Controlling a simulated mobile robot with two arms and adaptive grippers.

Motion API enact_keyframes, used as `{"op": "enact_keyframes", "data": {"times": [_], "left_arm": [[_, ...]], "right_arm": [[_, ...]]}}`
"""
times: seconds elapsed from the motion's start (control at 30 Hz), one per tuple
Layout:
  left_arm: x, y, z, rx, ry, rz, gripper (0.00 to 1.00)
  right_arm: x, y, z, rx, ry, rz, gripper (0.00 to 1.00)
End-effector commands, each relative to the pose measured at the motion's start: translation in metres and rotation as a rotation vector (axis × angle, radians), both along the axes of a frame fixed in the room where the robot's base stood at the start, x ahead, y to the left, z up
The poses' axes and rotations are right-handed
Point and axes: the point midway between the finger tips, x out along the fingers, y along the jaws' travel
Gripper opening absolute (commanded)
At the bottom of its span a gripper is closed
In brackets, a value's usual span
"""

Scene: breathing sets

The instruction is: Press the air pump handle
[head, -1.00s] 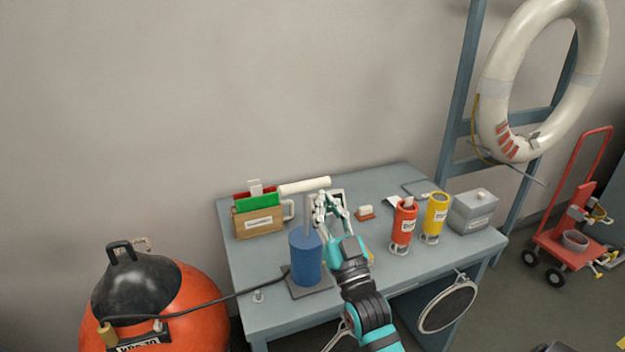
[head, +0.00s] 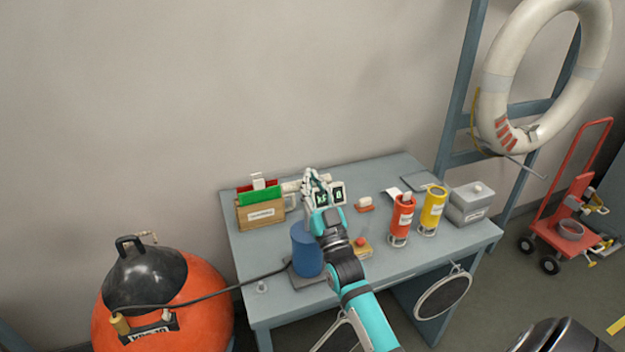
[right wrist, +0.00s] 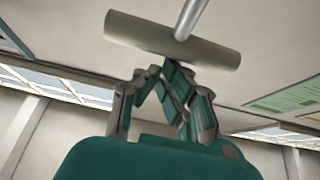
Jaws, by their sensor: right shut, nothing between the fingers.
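The air pump is a blue cylinder (head: 306,252) on a grey base at the table's front left. Its white T-handle (head: 290,187) stands raised above it, with its right part hidden behind my right gripper (head: 309,174). The right gripper is shut and empty, at the handle's height in the head view. In the right wrist view the handle bar (right wrist: 172,42) and its metal rod (right wrist: 190,16) lie just beyond the closed fingertips (right wrist: 163,70). I cannot tell whether they touch. My left gripper is not in view.
The blue-grey table (head: 300,296) also holds a wooden file box (head: 261,215), a red canister (head: 401,220), a yellow canister (head: 433,211) and a grey box (head: 470,203). A dark hose (head: 240,285) runs from the pump to an orange buoy (head: 205,300) at left.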

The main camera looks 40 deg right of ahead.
Motion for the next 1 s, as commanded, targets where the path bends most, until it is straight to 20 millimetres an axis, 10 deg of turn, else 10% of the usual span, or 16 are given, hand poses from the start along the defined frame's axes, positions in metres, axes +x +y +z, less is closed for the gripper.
{"op": "enact_keyframes", "data": {"times": [0.27, 0.67, 1.0], "left_arm": [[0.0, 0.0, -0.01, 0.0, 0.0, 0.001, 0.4], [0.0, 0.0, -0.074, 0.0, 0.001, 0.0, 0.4], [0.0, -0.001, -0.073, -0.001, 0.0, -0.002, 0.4]], "right_arm": [[0.0, 0.0, -0.012, -0.001, 0.001, -0.001, 0.0], [0.0, 0.0, -0.095, 0.001, 0.006, -0.001, 0.0], [0.0, 0.0, -0.097, 0.001, 0.007, -0.001, 0.0]]}}
